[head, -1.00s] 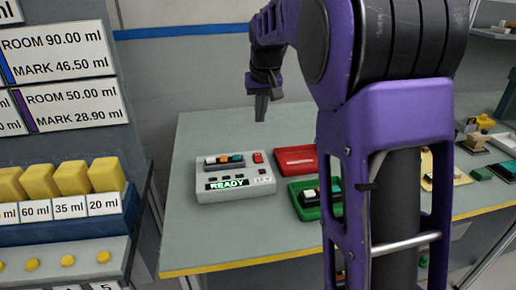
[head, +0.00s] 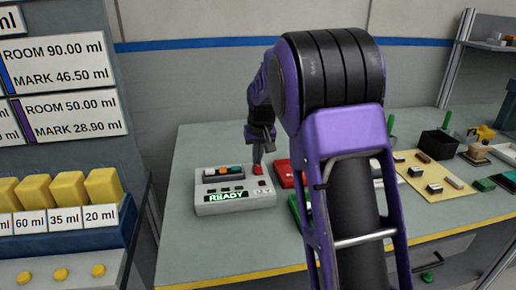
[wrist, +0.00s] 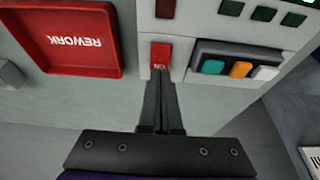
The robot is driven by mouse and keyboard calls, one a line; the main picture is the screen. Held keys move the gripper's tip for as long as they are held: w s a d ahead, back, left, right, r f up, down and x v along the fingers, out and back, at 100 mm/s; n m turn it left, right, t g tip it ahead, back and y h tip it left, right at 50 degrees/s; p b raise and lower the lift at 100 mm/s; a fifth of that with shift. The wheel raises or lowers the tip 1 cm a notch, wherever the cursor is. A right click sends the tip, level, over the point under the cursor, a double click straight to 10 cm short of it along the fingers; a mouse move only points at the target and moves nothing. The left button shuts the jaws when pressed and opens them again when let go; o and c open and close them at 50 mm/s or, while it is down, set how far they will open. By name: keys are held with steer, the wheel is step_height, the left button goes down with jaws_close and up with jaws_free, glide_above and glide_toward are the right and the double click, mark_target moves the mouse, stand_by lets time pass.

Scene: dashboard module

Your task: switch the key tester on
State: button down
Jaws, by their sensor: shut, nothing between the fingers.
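The key tester (head: 235,207) is a light grey box on the table, with a lit green display (head: 226,196) that appears to read READY. A small strip with teal, orange and white keys (wrist: 239,69) sits in its slot. The red switch (wrist: 160,52) is on the tester beside that slot; it also shows in the head view (head: 258,170). My gripper (wrist: 162,78) is shut and empty, pointing down. Its fingertips are at the near edge of the red switch and overlap it in the picture; I cannot tell whether it is pressed.
A red tray marked REWORK (wrist: 82,42) lies beside the tester. A green tray (head: 295,207) is partly hidden behind my arm. A beige mat (head: 433,172) with small parts and a black bin (head: 437,143) stand further right. The table's front left is clear.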

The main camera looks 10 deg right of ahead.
steer(key=shift+f, duration=0.45)
steer(key=shift+w+r+g+p, duration=0.2)
steer(key=shift+g+p, duration=0.1)
steer(key=shift+p, duration=0.65)
steer(key=shift+f, duration=0.45)
steer(key=shift+s, duration=0.15)
steer(key=shift+s+b, duration=0.4)
steer(key=shift+s, duration=0.25)
steer(key=shift+r, duration=0.1)
